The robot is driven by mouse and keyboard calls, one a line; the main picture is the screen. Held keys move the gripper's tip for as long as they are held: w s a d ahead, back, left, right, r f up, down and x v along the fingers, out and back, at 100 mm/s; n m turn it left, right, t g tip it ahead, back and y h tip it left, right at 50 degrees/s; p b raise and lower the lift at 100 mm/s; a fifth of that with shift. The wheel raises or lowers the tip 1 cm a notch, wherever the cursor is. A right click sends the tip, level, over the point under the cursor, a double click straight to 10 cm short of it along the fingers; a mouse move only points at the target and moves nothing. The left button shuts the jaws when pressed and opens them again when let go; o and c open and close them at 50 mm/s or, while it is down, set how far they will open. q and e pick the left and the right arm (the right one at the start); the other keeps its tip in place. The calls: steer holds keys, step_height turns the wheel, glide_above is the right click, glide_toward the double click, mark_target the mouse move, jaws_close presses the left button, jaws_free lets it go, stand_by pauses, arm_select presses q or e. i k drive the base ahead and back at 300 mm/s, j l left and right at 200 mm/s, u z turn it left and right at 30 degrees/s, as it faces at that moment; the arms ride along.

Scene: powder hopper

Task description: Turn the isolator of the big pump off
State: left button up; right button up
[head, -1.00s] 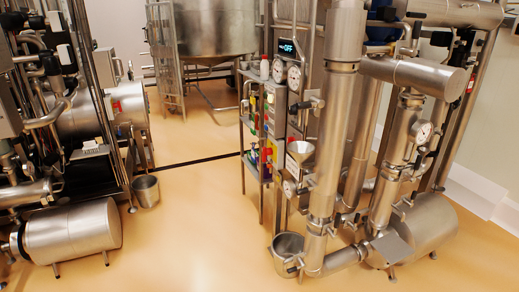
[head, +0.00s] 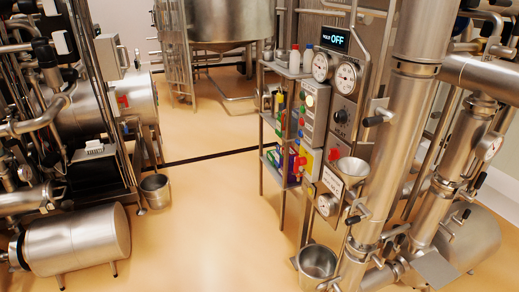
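Neither of my grippers is in view. A yellow plate with a red part (head: 304,162) sits low on the panel at the hopper stand, and a red knob (head: 334,155) is right of it. They may be isolator switches, but they are too small to read a label or handle position. A large steel horizontal cylinder (head: 78,238) lies on the floor at lower left. Another cylinder (head: 472,240) is at lower right, partly hidden by pipes. I cannot tell which machine is the big pump.
A display (head: 335,39) reads "OFF" above two round gauges (head: 322,66). A shelf rack (head: 268,146) holds bottles and coloured items. A steel bucket (head: 156,187) and a steel pot (head: 317,262) stand low down. The floor between the left machines and the rack is open.

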mark_target(298, 161)
steer(key=i+j+u, duration=0.3)
steer(key=i, duration=0.3)
steer(key=i+u, duration=0.3)
steer(key=i, duration=0.25)
steer(key=i+z, duration=0.45)
steer(key=i+j+z, duration=0.3)
steer(key=i+z, duration=0.15)
steer(key=i+j+z, duration=0.2)
steer(key=z, duration=0.25)
steer(key=i+j+z, duration=0.25)
steer(key=z, duration=0.25)
steer(key=i+j+z, duration=0.1)
steer(key=j+z, duration=0.35)
steer(key=i+j+z, duration=0.1)
steer(key=j+z, duration=0.35)
